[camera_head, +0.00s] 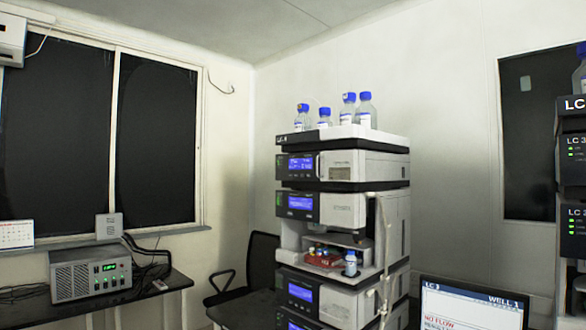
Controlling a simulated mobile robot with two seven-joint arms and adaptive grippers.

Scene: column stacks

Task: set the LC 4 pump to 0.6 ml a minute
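A tall column stack (345,172) of white and black modules stands in the middle, with small blue displays on several fronts. The label on its top tray is too small to read for sure. The upper display (301,163) and the one below it (300,203) are lit, but their figures are not legible. A second stack (571,150) is cut off by the right edge; its labels begin with LC, and their numbers are partly cut off or blurred. I cannot tell which module is the LC 4 pump. Neither of my grippers is in view.
Blue-capped bottles (366,110) stand on top of the middle stack. A screen (472,306) at the lower right reads "NO FLOW" and "WELL 1". A grey instrument (90,273) sits on the left bench, and a dark chair (262,262) stands beside the middle stack.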

